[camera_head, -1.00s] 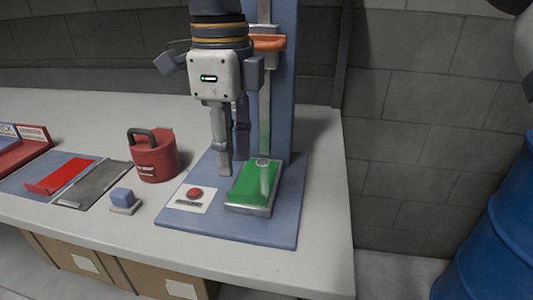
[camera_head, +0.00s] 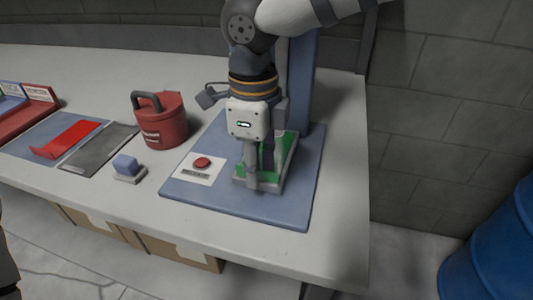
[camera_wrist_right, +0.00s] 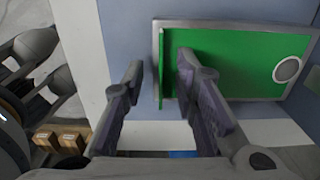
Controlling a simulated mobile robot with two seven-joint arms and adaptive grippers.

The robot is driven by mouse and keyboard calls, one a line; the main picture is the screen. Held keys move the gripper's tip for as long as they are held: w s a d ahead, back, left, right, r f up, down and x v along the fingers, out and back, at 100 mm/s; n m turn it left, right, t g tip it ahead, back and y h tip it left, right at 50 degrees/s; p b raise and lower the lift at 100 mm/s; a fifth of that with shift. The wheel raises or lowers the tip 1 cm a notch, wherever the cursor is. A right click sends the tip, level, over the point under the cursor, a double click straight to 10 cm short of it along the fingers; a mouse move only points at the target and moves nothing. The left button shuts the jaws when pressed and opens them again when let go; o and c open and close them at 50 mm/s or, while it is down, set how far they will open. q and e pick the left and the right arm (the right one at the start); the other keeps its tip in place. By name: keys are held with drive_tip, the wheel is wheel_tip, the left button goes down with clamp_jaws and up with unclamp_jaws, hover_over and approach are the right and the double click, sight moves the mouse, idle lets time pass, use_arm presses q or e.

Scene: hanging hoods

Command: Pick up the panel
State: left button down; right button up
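The green panel (camera_head: 289,148) lies on a light metal block on the blue base of the press-like stand, and part of it is hidden by my right arm. In the right wrist view the panel (camera_wrist_right: 237,62) is flat green with a thin raised flange at its left end and a round grey disc towards its right. My right gripper (camera_head: 260,178) points down over the near left part of the panel. In the wrist view the right gripper (camera_wrist_right: 158,65) is open, one finger on each side of the raised flange, with gaps visible. My left gripper is not clearly seen.
A red button (camera_head: 202,163) on a white plate sits left of the panel. The stand's blue column (camera_head: 302,85) rises behind.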

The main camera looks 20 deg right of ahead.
clamp_jaws()
